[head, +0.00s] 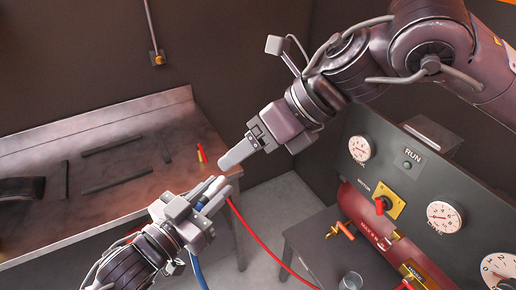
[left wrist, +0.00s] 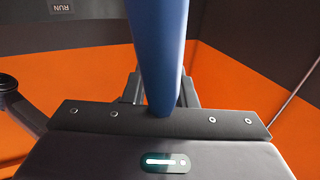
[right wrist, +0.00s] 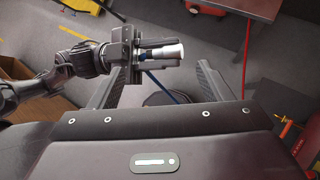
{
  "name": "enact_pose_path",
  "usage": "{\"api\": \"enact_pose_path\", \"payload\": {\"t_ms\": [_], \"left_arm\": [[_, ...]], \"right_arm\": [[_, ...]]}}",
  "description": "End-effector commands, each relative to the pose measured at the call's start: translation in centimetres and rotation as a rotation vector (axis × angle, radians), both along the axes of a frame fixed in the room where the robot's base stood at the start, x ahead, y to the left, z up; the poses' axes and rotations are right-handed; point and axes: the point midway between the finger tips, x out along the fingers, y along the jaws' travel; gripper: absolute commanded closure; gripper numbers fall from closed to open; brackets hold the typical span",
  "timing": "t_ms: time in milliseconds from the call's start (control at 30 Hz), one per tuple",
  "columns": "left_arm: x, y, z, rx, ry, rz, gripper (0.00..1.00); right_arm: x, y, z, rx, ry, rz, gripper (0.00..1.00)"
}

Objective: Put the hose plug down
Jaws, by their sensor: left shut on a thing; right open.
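The hose plug is a pale, near-white piece (head: 212,189) with a blue hose (head: 197,272) hanging from it. My left gripper (head: 207,193) is shut on it, low in the head view, in front of the bench's right end. In the right wrist view the plug (right wrist: 168,52) points right out of the left gripper's jaws (right wrist: 155,53). In the left wrist view the blue hose (left wrist: 158,50) fills the middle and hides the jaw tips. My right gripper (head: 238,155) is open and empty, just above and right of the plug in the head view.
A brown bench (head: 140,190) at left holds dark bars and a small red-and-yellow item (head: 201,153). A red hose (head: 262,243) hangs beside its right end. A gauge panel (head: 415,190) stands at right. A low grey table (head: 310,240) bears an orange-handled item (head: 341,229) and a cup (head: 351,281).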

Motion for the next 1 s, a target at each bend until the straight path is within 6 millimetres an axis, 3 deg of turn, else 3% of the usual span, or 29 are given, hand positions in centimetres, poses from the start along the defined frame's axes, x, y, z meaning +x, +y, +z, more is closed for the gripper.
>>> {"api": "enact_pose_path", "payload": {"t_ms": [100,267,700,1000], "left_arm": [[0.0,0.0,0.0,-0.001,-0.001,0.0,1.0],[0.0,0.0,0.0,-0.001,-0.001,0.0,1.0],[0.0,0.0,0.0,-0.001,-0.001,0.0,1.0],[0.0,0.0,0.0,-0.001,-0.001,0.0,1.0]], "right_arm": [[-0.8,-0.9,-0.1,-0.049,-0.032,0.021,0.28],[-0.8,-0.5,-1.1,-0.064,-0.037,0.03,0.28],[0.4,4.4,-7.2,-0.06,-0.035,0.029,0.28],[0.9,6.1,-9.3,-0.059,-0.037,0.026,0.28]]}}
